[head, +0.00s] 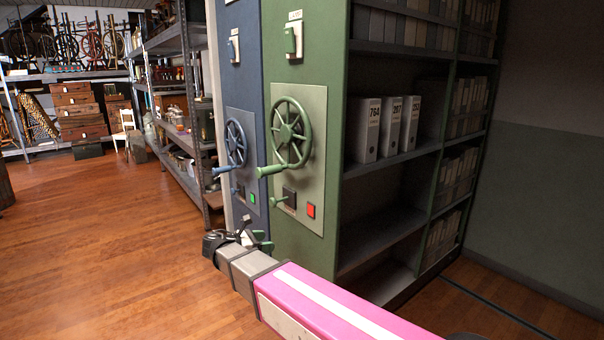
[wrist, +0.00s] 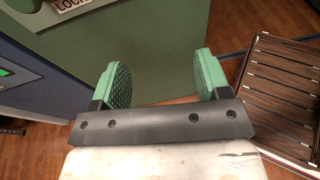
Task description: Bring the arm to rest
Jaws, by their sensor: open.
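My arm (head: 330,305) reaches from the lower right of the head view towards the shelving units, with a pink link and grey wrist. My gripper (head: 252,238) is at its far end, in front of the lower part of the green unit's end panel. In the wrist view my gripper (wrist: 163,85) shows two green padded fingers spread wide apart. Nothing is between them. The green panel (wrist: 160,50) lies beyond the fingers, and the wood floor shows below it.
A green shelving unit (head: 303,75) with a handwheel (head: 291,133) stands close to my gripper. A blue unit (head: 240,85) with its own wheel (head: 235,143) is beside it. White binders (head: 385,129) stand on a shelf. The wood floor (head: 110,230) at left is clear. A slatted wooden thing (wrist: 285,95) is right of the fingers.

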